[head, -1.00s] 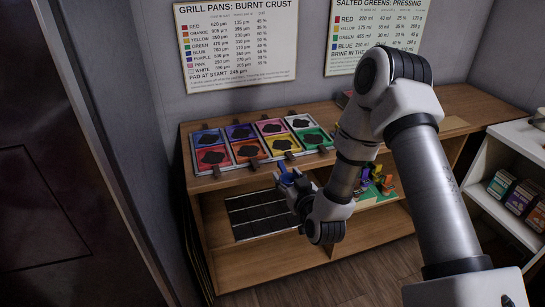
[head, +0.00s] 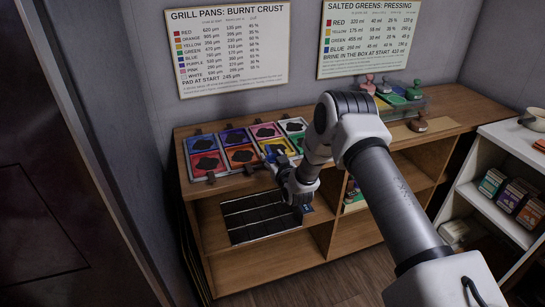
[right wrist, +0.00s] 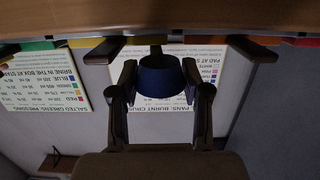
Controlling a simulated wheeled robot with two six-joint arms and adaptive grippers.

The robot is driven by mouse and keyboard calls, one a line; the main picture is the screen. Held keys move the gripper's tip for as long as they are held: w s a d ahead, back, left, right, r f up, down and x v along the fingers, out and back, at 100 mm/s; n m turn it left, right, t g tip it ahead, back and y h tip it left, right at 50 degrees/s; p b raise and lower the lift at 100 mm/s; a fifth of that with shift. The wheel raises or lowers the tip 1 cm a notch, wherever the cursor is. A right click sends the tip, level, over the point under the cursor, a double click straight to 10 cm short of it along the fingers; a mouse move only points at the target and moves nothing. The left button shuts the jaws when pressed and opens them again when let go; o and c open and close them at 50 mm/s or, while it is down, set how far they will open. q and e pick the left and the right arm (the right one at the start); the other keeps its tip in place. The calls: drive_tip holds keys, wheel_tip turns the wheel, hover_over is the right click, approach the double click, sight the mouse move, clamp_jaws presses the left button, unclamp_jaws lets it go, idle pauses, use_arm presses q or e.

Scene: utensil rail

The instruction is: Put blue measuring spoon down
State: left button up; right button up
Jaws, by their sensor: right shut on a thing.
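My right gripper (head: 277,160) is at the front edge of the counter, before the row of coloured pans. In the right wrist view, its two fingers (right wrist: 159,82) are shut on the blue measuring spoon (right wrist: 160,76), whose round cup shows between them. In the head view the spoon is small and mostly hidden by the gripper, so its tilt is unclear. A black divided tray (head: 231,222) lies on the shelf below, apart from the gripper. My left gripper is out of view.
Coloured pans with dark patches, such as the red one (head: 196,170), fill the counter's left part; their handles jut past the front edge. Coloured stamp-like things (head: 418,124) stand farther right. A white shelf unit (head: 505,150) with boxes is at right. Two posters hang behind.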

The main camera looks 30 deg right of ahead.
drive_tip(key=shift+w+d+f, duration=0.1)
drive_tip(key=shift+f, duration=0.2)
drive_tip(key=shift+f+b, duration=0.2)
drive_tip(key=shift+b, duration=0.2)
drive_tip(key=o, duration=0.9)
